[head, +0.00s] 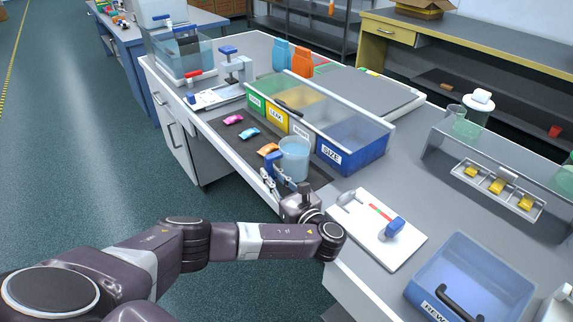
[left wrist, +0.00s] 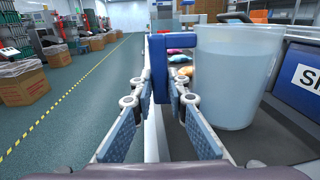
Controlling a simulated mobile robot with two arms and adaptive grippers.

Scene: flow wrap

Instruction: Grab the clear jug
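The clear jug (head: 294,158) is a translucent bluish cup with a blue handle. It stands upright on the dark mat at the near edge of the bench. It fills the right of the left wrist view (left wrist: 235,75). Its blue handle (left wrist: 160,68) is on the side facing my gripper. My left gripper (head: 282,181) is at the handle, level and low over the mat. Its two pads stand apart in the left wrist view (left wrist: 161,95), one on each side of the handle's line. I see no clear contact. My right gripper is out of view.
Behind the jug is a divided bin (head: 346,157) with coloured fronts. Several small wrapped packets (head: 249,133) lie left of the jug on the dark mat (head: 318,178). A white board with a blue-handled tool (head: 378,229) and a blue tray (head: 475,277) stand to the right.

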